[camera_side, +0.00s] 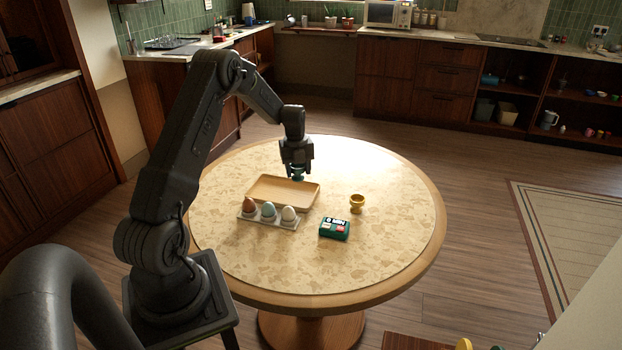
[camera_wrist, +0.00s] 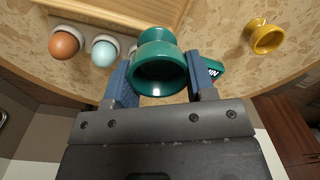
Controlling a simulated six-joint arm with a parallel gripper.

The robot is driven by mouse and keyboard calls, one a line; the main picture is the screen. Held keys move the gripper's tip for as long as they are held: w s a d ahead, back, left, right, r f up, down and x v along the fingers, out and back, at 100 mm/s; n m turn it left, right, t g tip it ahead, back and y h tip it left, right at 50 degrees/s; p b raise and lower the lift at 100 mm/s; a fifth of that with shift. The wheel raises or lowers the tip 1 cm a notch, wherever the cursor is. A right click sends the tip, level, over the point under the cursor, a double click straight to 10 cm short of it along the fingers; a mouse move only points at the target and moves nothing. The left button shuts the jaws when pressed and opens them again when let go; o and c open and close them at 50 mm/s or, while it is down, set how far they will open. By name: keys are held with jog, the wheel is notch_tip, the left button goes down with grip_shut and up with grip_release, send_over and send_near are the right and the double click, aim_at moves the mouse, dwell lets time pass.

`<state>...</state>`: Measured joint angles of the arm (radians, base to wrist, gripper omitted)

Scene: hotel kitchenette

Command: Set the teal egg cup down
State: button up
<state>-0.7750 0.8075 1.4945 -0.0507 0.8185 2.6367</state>
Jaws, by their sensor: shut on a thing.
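The teal egg cup (camera_wrist: 158,68) is held between the two fingers of my gripper (camera_wrist: 162,76) in the wrist view, its open rim facing the camera. In the side view my gripper (camera_side: 297,171) points down over the round table, and a little of the teal cup (camera_side: 298,176) shows under it. The cup is near the back right corner of the wooden tray (camera_side: 262,201). Its base is hidden in the side view, and I cannot tell whether it touches anything below.
A white holder (camera_side: 282,223) with brown, pale blue and white eggs stands in front of the tray. A green box (camera_side: 334,229) and a yellow egg cup (camera_side: 357,203) are to the right. The round table (camera_side: 400,225) is clear on its right side.

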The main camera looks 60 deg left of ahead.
jog(key=s+a+f+n, duration=0.2)
jog(key=s+a+n, duration=0.2)
jog(key=a, duration=0.6)
send_over(274, 192)
notch_tip(274, 192, down, 4)
jog(key=shift+s+r, duration=0.1)
jog(key=shift+r, duration=0.05)
jog(key=shift+f, duration=2)
jog(key=shift+f, duration=0.1)
jog(key=o, duration=0.9)
jog(key=shift+o, duration=0.2)
